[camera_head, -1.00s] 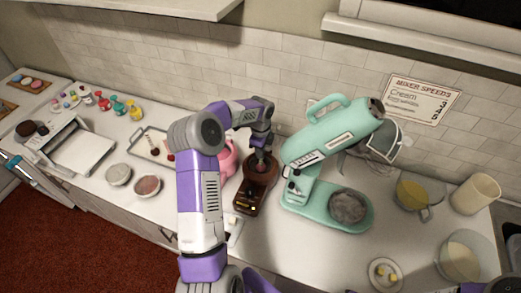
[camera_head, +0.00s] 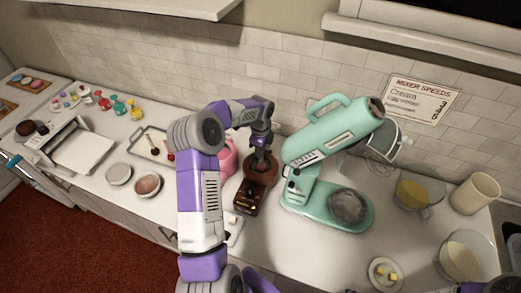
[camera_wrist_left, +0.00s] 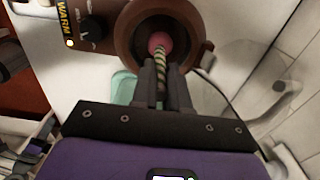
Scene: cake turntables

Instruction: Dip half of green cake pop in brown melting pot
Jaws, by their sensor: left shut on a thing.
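The brown melting pot (camera_head: 247,198) stands on the counter left of the mixer. It also shows in the left wrist view (camera_wrist_left: 122,32), with its dial and a WARM label. My left gripper (camera_head: 260,148) is directly over its bowl, pointing down. In the left wrist view my left gripper (camera_wrist_left: 160,68) is shut on the striped stick of a cake pop (camera_wrist_left: 157,41). The pop's head looks pink-red here, not green, and is within the bowl opening. How deep it sits in the coating I cannot tell. My right gripper is not in view.
The mint stand mixer (camera_head: 335,135) stands close right of the pot. A pink pot (camera_head: 227,160) is partly hidden behind my left arm. A tray (camera_head: 146,143) with small red items lies to the left. Bowls (camera_head: 147,185) stand in front of it.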

